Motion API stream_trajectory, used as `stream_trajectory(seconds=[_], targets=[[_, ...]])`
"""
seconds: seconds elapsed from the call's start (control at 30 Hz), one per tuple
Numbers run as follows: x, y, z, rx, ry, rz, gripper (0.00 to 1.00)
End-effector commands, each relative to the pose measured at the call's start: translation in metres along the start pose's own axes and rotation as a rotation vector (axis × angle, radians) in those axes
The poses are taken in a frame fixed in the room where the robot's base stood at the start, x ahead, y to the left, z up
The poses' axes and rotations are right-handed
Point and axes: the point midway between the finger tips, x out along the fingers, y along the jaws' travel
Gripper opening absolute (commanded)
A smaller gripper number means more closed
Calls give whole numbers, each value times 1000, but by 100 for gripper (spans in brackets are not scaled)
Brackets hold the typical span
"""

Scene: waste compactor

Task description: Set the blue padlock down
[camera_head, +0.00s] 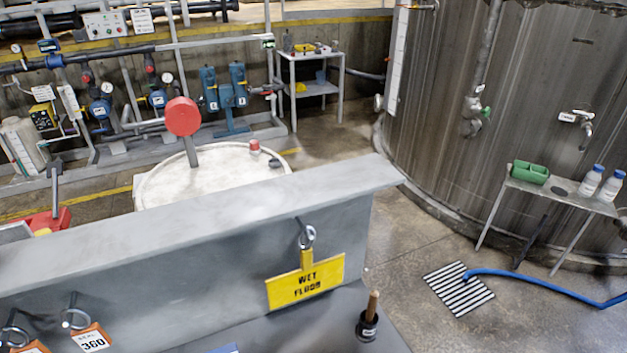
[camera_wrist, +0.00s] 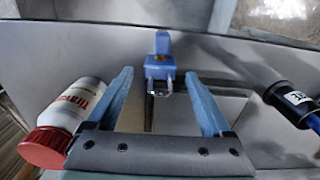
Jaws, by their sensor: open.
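In the wrist view, a blue object (camera_wrist: 160,66) that looks like the blue padlock is near the grey back panel, just beyond and between my fingertips. Its upper part is narrow, and a small metallic part shows on its lower body. My gripper (camera_wrist: 158,76) is open, its two light-blue fingers apart on either side, with a visible gap to the blue object. I cannot tell what the blue object rests on or hangs from. In the head view neither my gripper nor the padlock can be made out.
A white bottle with a red cap (camera_wrist: 72,118) lies close to my left finger. A black cylinder with a white label (camera_wrist: 290,103) is at right.

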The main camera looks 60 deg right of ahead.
Motion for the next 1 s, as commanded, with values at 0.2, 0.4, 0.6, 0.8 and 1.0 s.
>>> stream_trajectory(seconds=[0.2, 0.4, 0.6, 0.8, 1.0], targets=[[-43, 0, -1, 0, 6, 1, 84], [-83, 0, 0, -1, 4, 0, 84], [-105, 0, 0, 0, 1, 0, 84], [-110, 0, 0, 0, -1, 0, 84], [-117, -3, -14, -14, 53, 6, 84]])
